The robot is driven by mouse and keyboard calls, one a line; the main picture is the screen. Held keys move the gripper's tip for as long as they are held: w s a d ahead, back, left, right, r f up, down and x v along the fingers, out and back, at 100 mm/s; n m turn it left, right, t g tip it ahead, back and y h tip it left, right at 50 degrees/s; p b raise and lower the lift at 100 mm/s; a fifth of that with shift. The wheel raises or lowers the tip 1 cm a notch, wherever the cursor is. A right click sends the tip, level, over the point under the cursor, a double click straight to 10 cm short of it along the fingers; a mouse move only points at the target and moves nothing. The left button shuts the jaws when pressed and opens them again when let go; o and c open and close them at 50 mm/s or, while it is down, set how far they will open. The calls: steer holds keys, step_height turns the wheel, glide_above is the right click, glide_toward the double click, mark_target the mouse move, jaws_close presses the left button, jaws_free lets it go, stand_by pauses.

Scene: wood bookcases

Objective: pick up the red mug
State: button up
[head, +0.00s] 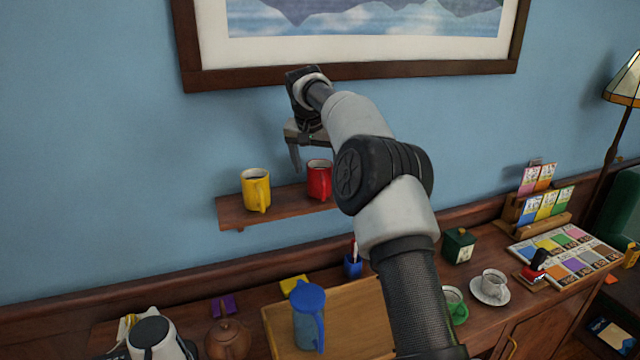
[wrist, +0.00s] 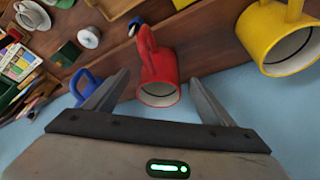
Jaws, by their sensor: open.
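The red mug (head: 319,180) stands upright on a small wooden wall shelf (head: 233,211), to the right of a yellow mug (head: 256,189). In the wrist view the red mug (wrist: 158,78) shows between my two spread fingers, with its handle toward the top. My gripper (head: 305,150) is above the shelf at the mug, open and empty. It also shows in the wrist view (wrist: 158,92). I cannot tell whether a finger touches the mug. My arm hides the right part of the shelf in the head view.
A framed picture (head: 350,72) hangs above. Below, a wooden sideboard holds a blue pitcher (head: 309,318), a teapot (head: 228,340), a green box (head: 458,246) and a white cup (head: 494,283).

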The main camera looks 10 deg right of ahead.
mark_target(319, 179)
steer(key=x, duration=0.5)
steer(key=shift+w+f+p, duration=0.1)
steer(key=shift+f+p, duration=0.2)
steer(key=shift+p, duration=0.1)
steer(key=shift+r, duration=0.1)
steer(key=c, duration=1.3)
steer(key=shift+c, duration=0.2)
